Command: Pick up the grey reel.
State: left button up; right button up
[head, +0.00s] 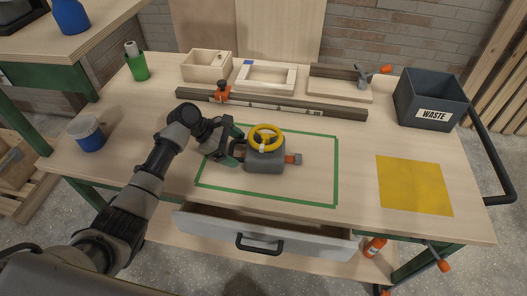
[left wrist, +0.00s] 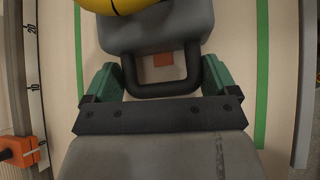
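The grey reel (head: 265,158) stands on the workbench inside the green taped outline. It has a grey body, a yellow ring on top, an orange piece at its right side and a dark loop handle on its left. My left gripper (head: 238,148) is at the handle side, with its green fingers apart. In the left wrist view, the handle (left wrist: 163,88) of the reel lies between the two fingers, very close to both. I cannot tell whether they touch it. Part of the reel is cut off at the top there. My right gripper is not in view.
A long rail (head: 290,106) with an orange clamp lies behind the reel, before several wooden pieces. A dark waste bin (head: 432,98) and a yellow sheet (head: 414,186) are at the right. A drawer (head: 265,236) stands open in front. The taped area right of the reel is clear.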

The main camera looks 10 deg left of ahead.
pick_arm(q)
jog(key=c, duration=0.9)
jog(key=shift+c, duration=0.2)
jog(key=shift+r, duration=0.15)
notch_tip(320, 180, up, 10)
jog(key=shift+f, duration=0.2)
jog(key=shift+w+f, duration=0.15)
jog(key=shift+f, duration=4.2)
jog(key=shift+f, duration=0.35)
jog(key=shift+f, duration=0.2)
